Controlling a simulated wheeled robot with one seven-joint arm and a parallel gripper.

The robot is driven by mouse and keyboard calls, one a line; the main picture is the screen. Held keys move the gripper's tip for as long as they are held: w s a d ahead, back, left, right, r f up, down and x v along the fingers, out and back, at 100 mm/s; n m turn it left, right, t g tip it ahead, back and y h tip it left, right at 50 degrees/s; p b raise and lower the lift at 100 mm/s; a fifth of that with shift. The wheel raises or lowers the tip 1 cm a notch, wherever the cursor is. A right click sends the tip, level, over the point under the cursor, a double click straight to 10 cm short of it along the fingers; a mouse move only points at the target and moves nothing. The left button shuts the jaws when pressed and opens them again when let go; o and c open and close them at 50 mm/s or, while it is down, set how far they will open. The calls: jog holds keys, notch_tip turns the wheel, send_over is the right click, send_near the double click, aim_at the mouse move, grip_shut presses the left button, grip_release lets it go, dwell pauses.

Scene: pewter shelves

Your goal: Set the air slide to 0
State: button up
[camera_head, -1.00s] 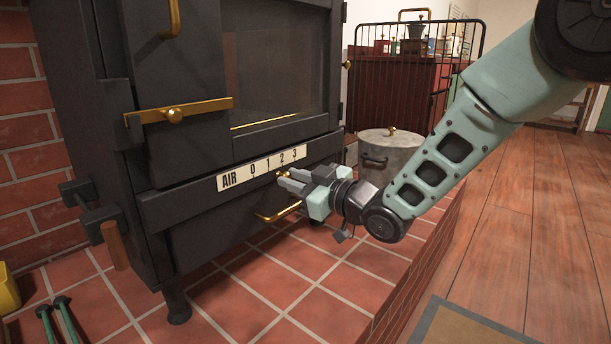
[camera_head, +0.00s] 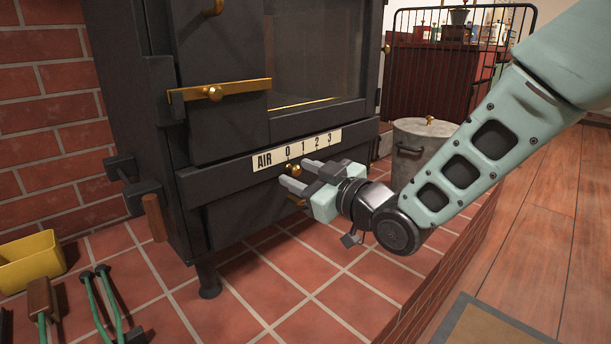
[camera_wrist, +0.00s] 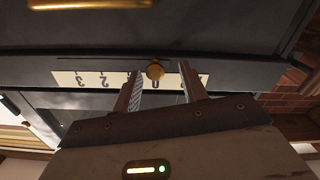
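The air slide's brass knob (camera_head: 294,170) sits on the dark stove front, just below the white plate (camera_head: 265,161) marked AIR 0 1 2 3. In the wrist view the plate is upside down, and the knob (camera_wrist: 155,70) lines up with the 0. My gripper (camera_head: 291,173) is in front of the knob, pointing at the stove. In the wrist view my gripper (camera_wrist: 159,73) has its fingers apart, one on each side of the knob, with a visible gap to both. Nothing is held.
A brass latch bar (camera_head: 232,87) crosses the stove door above the plate. A brass handle below the knob is mostly hidden by my gripper. A lidded metal bin (camera_head: 418,150) stands right of the stove. A yellow bin (camera_head: 32,265) and tools lie on the tiles at left.

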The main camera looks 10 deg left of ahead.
jog(key=shift+d, duration=0.1)
jog(key=b+v, duration=1)
jog(key=v, duration=0.7)
jog(key=shift+s, duration=0.15)
